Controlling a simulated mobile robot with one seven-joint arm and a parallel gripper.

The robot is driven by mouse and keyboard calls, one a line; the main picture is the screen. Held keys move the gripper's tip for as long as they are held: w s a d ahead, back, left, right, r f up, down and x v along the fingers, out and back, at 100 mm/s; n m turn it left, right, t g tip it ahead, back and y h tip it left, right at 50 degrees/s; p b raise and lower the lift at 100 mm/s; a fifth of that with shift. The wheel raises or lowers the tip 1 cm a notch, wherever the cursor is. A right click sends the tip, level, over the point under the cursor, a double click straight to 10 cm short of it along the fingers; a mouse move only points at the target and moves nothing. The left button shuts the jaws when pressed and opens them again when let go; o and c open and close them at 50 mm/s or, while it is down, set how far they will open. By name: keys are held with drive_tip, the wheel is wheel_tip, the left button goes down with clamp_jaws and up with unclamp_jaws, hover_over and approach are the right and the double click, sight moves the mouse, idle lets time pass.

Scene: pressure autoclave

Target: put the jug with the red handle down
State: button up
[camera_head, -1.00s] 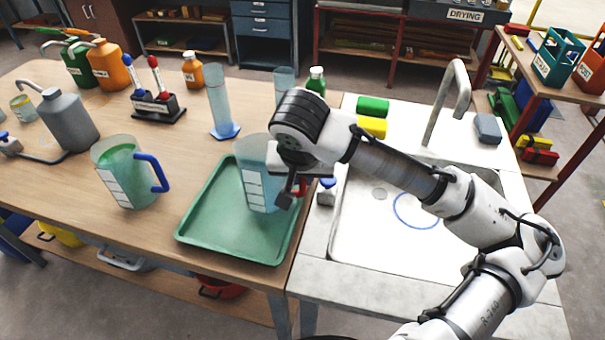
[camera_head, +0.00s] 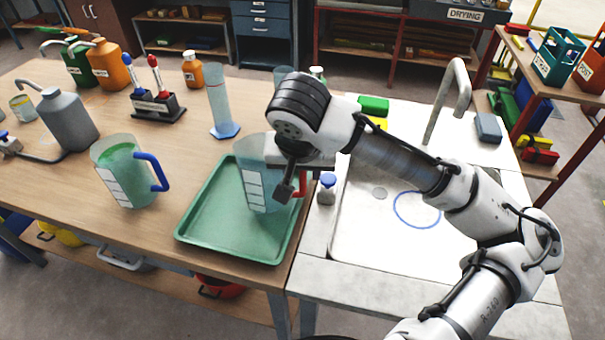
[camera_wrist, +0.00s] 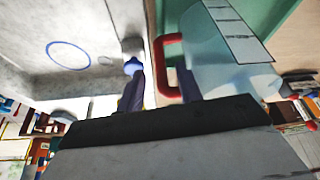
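The clear jug (camera_head: 254,188) with the red handle (camera_head: 302,183) stands upright on the green tray (camera_head: 203,222), at its right side. In the wrist view the jug (camera_wrist: 222,62) is at the upper right and its red handle (camera_wrist: 159,68) points left. My gripper (camera_head: 287,190) is beside the handle, partly in front of the jug in the head view. In the wrist view my gripper (camera_wrist: 162,82) has its two dark fingers apart. The handle lies between and just ahead of them, with its near end close to the right finger. The gripper body hides the jug's upper right part.
A sink (camera_head: 385,250) with a tap is right of the tray. A small blue-capped bottle (camera_head: 327,189) stands on the sink's edge, close to my gripper. A blue-handled jug (camera_head: 125,172) stands left of the tray. A tall cylinder (camera_head: 219,105) is behind. The tray's left part is empty.

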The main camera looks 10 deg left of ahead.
drive_tip(key=v, duration=0.9)
drive_tip(key=shift+r, duration=0.2)
drive_tip(key=shift+s+f, duration=0.1)
drive_tip(key=shift+s, duration=0.05)
